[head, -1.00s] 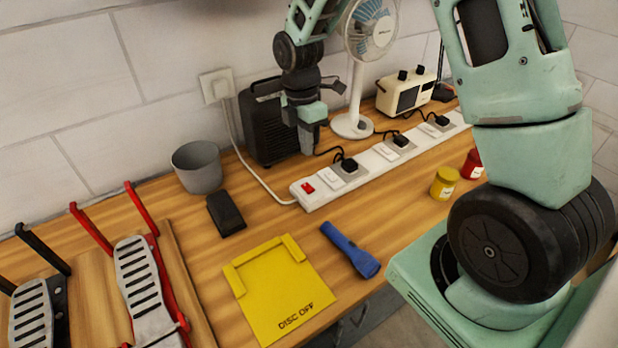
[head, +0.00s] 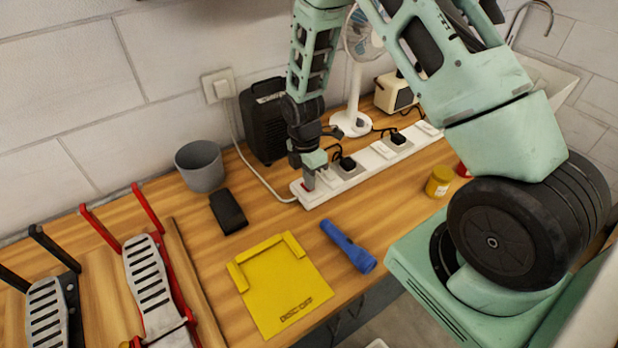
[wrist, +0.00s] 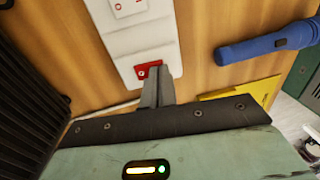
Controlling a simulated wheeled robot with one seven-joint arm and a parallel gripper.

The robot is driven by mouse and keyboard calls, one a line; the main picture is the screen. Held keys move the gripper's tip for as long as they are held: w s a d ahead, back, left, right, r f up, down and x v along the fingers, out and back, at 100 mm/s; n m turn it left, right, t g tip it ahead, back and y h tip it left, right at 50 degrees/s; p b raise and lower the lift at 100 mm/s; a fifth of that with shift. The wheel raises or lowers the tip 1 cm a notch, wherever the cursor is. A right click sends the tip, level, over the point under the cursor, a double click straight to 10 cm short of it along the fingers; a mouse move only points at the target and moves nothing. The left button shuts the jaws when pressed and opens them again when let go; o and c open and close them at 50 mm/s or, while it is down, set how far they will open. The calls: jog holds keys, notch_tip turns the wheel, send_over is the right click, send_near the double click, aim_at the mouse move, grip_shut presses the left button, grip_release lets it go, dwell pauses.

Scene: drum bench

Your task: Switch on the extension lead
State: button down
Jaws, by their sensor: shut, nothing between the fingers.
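The white extension lead (head: 374,160) lies along the bench, with several plugs and switches on it. Its red main switch (wrist: 146,70) is near the left end; in the wrist view it shows just beyond my fingertips, partly hidden by them. My gripper (head: 309,184) is shut and empty, pointing down over that end of the lead. Its fingertips (wrist: 156,72) are at the edge of the red switch. I cannot tell whether they touch or press it, nor whether the switch is lit.
A black ribbed box (head: 265,125) and a white fan (head: 350,123) stand behind the lead. A grey cup (head: 199,166), a black block (head: 228,212), a yellow tray (head: 283,292) and a blue torch (head: 347,246) lie around clear bench. A white cord (head: 256,177) runs to the wall socket.

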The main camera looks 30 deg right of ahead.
jog(key=shift+s+f, duration=0.15)
jog(key=shift+f, duration=0.05)
dwell(0.4)
jog(key=shift+w+r, duration=0.1)
jog(key=shift+w, duration=0.85)
jog(key=shift+s, duration=0.1)
jog(key=shift+r, duration=0.2)
